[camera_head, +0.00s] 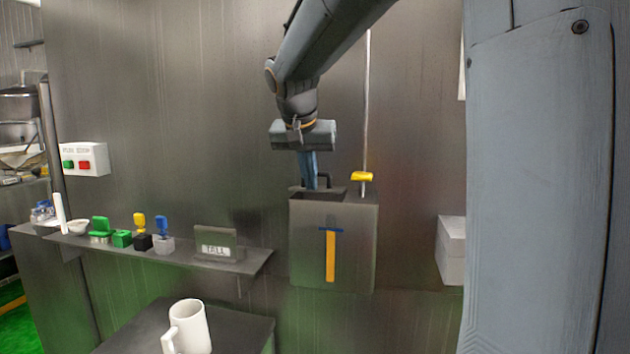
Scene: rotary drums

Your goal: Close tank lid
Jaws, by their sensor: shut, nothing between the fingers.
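The tank (355,245) is a grey metal box against the wall, right of centre, with an orange and blue upright mark on its front. At its top left is a dark area with a thin edge and a small dark handle (327,179), which seems to belong to the lid. How far the lid is open cannot be told. My gripper (311,185) points down over the left part of the tank top, just left of the handle. It is shut and empty. Whether it touches the lid cannot be told.
A yellow pull (362,176) hangs on a rod above the tank's right side. A shelf (255,263) to the left bears a sign, coloured small containers and a bowl. A white mug (190,328) stands in front. A pale box (452,250) is at right.

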